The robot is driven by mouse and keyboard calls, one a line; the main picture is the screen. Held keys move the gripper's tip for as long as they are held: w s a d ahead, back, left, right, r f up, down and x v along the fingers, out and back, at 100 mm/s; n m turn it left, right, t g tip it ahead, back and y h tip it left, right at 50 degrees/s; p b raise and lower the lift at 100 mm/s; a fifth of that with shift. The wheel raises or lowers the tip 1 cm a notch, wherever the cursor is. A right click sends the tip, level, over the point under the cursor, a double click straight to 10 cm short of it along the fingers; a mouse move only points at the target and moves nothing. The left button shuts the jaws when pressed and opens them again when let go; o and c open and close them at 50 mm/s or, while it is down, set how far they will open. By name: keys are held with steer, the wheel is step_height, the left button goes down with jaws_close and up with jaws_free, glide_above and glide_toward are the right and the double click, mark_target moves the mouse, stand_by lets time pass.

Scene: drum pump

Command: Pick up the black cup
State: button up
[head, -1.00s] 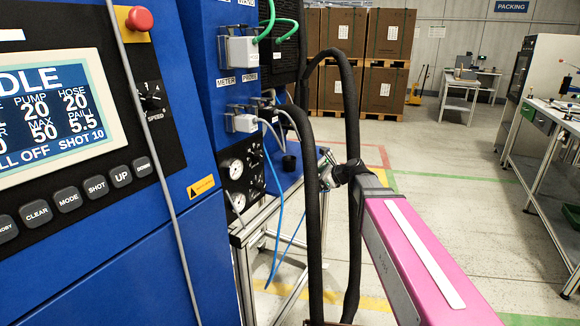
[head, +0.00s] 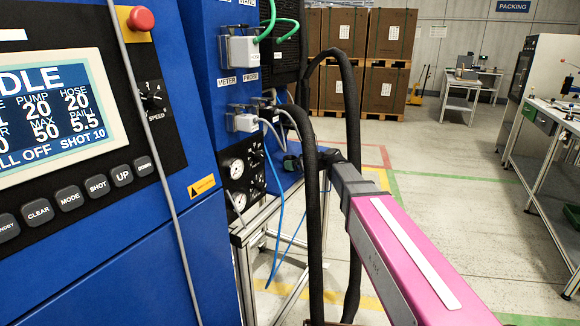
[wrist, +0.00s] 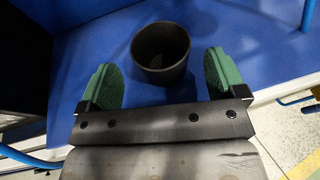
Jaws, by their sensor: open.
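The black cup (wrist: 161,50) stands upright on a blue surface (wrist: 255,40) in the wrist view, its open mouth showing. My gripper (wrist: 163,76) is open, with one green-padded finger to the left of the cup and one to the right. The cup is just ahead, between the lines of the fingers, with blue showing on both sides; no contact is visible. In the head view my gripper (head: 292,162) is at the blue shelf beside the machine, partly behind a black hose. I cannot make out the cup clearly there.
Thick black hoses (head: 312,210) hang close in front of my gripper. The blue machine (head: 110,260) with gauges (head: 236,169) and a blue cable (head: 277,230) is on the left. A workbench (head: 558,140) stands at the right. Open floor lies between.

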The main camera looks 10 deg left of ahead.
steer(key=x, duration=0.3)
steer(key=shift+w+a, duration=0.3)
steer(key=shift+c, duration=0.3)
steer(key=c, duration=0.9)
steer(key=shift+r, duration=0.15)
